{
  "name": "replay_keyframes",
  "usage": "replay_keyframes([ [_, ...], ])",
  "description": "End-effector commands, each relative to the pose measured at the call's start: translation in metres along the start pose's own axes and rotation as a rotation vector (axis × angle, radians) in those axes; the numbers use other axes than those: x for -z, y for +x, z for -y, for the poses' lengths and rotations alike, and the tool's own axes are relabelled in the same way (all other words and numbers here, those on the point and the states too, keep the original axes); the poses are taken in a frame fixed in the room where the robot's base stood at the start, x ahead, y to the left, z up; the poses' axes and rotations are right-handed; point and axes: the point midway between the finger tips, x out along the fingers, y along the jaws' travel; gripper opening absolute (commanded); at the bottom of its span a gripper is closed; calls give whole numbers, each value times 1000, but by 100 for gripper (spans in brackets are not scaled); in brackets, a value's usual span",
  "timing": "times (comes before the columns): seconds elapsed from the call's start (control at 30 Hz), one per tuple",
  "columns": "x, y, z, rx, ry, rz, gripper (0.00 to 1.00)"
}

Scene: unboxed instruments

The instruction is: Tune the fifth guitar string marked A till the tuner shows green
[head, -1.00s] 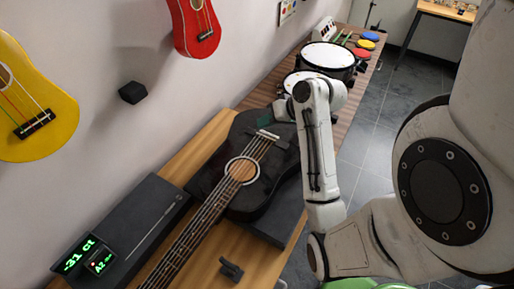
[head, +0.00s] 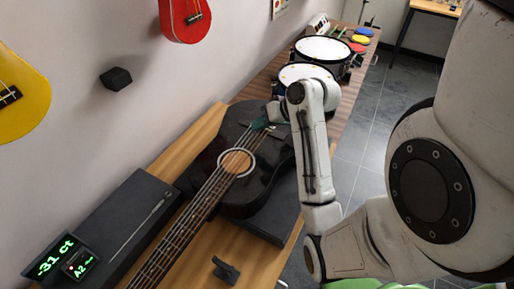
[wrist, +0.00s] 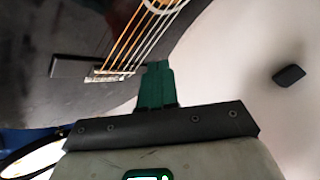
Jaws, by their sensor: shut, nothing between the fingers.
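The black guitar (head: 262,185) lies on its back on the bench, its neck (head: 180,243) running out of the head view at the bottom. Its headstock, pegs and string marks are out of view. In the wrist view several strings (wrist: 140,38) end at the pale bridge saddle (wrist: 104,75). My gripper (head: 260,124) is over the bridge end of the body. Its green fingers (wrist: 157,70) are shut and empty, beside the saddle in the wrist view; I cannot tell whether they touch. The tuner display (head: 49,259) reads -31 ct in green; the small box (head: 80,265) beside it reads A2.
A dark case (head: 120,222) lies left of the neck, and a small black stand (head: 226,270) right of it. Drums (head: 322,50) stand behind the guitar. A red ukulele (head: 183,18) and a yellow one (head: 22,95) hang on the wall by a black block (head: 116,78).

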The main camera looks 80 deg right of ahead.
Motion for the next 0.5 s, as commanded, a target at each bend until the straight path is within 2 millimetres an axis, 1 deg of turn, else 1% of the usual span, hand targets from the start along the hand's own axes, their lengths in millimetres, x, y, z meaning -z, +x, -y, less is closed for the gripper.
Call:
replay_keyframes([
  [0.03,-5,7,-5,1,1,1,0],
  [0.2,-12,17,-12,1,1,2,0],
  [0.5,-14,19,-13,1,0,0,0],
])
